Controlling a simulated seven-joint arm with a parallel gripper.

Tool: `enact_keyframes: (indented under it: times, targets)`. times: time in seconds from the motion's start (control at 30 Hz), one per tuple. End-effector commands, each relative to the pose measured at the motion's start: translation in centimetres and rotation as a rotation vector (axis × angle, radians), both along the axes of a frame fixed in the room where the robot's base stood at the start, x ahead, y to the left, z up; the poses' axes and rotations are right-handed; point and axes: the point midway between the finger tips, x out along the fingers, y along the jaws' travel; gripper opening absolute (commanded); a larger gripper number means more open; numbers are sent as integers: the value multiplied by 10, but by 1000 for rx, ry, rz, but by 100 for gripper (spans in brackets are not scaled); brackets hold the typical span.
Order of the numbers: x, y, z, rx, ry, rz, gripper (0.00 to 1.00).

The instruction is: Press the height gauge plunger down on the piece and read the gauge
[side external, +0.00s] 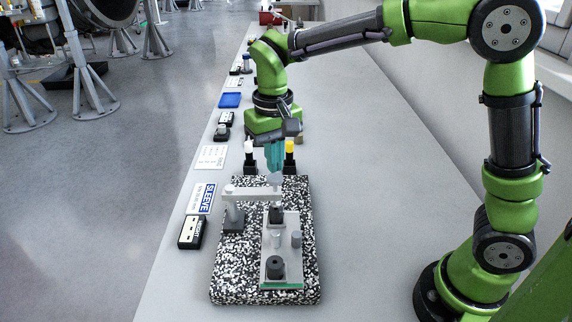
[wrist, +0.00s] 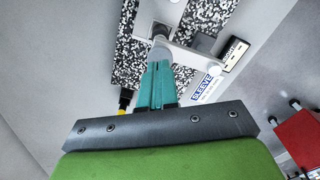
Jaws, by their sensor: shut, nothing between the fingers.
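The height gauge (side external: 250,193) stands on a black-and-white speckled plate (side external: 230,270), its grey arm reaching right from a dark post. Its plunger (side external: 275,180) has a light round top at the arm's end. My gripper (side external: 274,168) has teal fingers, pointing down and shut with nothing between them, right at the plunger top; I cannot tell whether they touch. In the wrist view the fingertips (wrist: 158,66) overlap the grey plunger top (wrist: 160,50). The gauge reading is not legible.
A white-topped bottle (side external: 249,157) and a yellow-topped bottle (side external: 289,155) stand behind the plate, close to my gripper. A SLEEVE label (side external: 203,198) and a black display box (side external: 192,232) lie left. The bench right of the plate is clear.

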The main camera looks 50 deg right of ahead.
Motion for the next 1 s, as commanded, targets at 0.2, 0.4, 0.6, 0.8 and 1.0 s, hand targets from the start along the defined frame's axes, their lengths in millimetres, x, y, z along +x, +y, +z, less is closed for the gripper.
enact_keyframes:
  times: [0.2,0.4,0.6,0.8,1.0]
  targets:
    - [0,0,0,0,0,0,0]
    - [0,0,-4,-1,1,0,0]
    - [0,0,-10,0,2,0,0]
    - [0,0,-16,0,1,1,0]
    - [0,0,-22,-1,1,0,0]
